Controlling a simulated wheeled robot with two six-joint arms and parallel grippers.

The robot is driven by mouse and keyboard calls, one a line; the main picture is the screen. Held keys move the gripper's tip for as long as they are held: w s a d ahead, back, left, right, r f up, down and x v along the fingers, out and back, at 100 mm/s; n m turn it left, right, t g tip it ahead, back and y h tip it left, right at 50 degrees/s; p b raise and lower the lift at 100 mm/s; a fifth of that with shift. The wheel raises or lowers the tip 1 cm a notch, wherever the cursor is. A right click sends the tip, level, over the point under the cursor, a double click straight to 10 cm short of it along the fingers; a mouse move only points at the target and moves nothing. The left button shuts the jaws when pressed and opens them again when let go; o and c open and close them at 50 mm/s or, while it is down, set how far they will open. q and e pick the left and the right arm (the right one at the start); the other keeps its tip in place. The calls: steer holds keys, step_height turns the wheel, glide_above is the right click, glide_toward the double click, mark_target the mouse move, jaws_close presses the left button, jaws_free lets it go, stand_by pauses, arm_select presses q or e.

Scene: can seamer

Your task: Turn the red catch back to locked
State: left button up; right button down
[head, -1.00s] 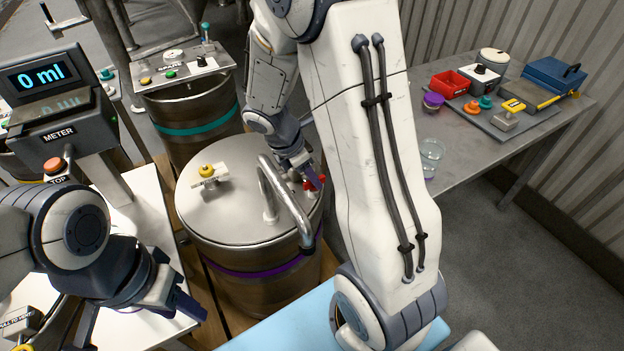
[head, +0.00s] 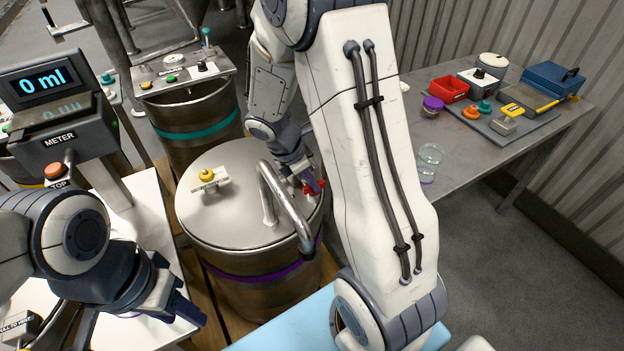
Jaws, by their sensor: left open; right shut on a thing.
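The red catch (head: 316,188) sits on the right side of the lid of the steel drum with the purple band (head: 262,272). My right gripper (head: 314,183) is shut on the red catch, and its fingers hide part of it. I cannot tell the catch's exact angle. My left gripper (head: 190,312) is open and empty, at the lower left above the white table, well away from the drum.
A bent steel pipe (head: 287,205) rises from the lid close to my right gripper. A yellow knob (head: 206,175) is on the lid's left. The meter (head: 58,95) reads 0 ml. A glass (head: 429,160) stands on the grey table at right.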

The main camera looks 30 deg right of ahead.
steer(key=m+g+p, duration=0.1)
steer(key=m+p, duration=0.1)
steer(key=m+g+p, duration=0.1)
steer(key=m+p, duration=0.1)
steer(key=shift+w+d+r+m+y, duration=0.1)
steer(key=shift+r+m+y, duration=0.1)
steer(key=shift+m+y, duration=0.15)
steer(key=m+g+y+p, duration=0.1)
steer(key=m+p, duration=0.2)
steer(key=m, duration=0.1)
steer(key=shift+w+d+m, duration=0.1)
steer(key=shift+m, duration=0.25)
steer(key=m+y+p, duration=0.1)
steer(key=m+p, duration=0.1)
steer(key=m, duration=0.1)
steer(key=shift+m+g+y, duration=0.25)
steer(key=shift+m+g, duration=0.05)
steer(key=shift+g, duration=0.1)
steer(key=shift+w+d+f+m+y+p, duration=0.1)
steer(key=shift+m+y+p, duration=0.35)
steer(key=shift+m, duration=0.65)
steer(key=shift+d+f+m+y+p, duration=0.1)
steer(key=shift+m+y+p, duration=0.35)
steer(key=shift+m, duration=0.65)
steer(key=c, duration=0.9)
jaws_free()
steer(key=shift+r, duration=0.1)
steer(key=v, duration=1)
steer(key=shift+w, duration=0.2)
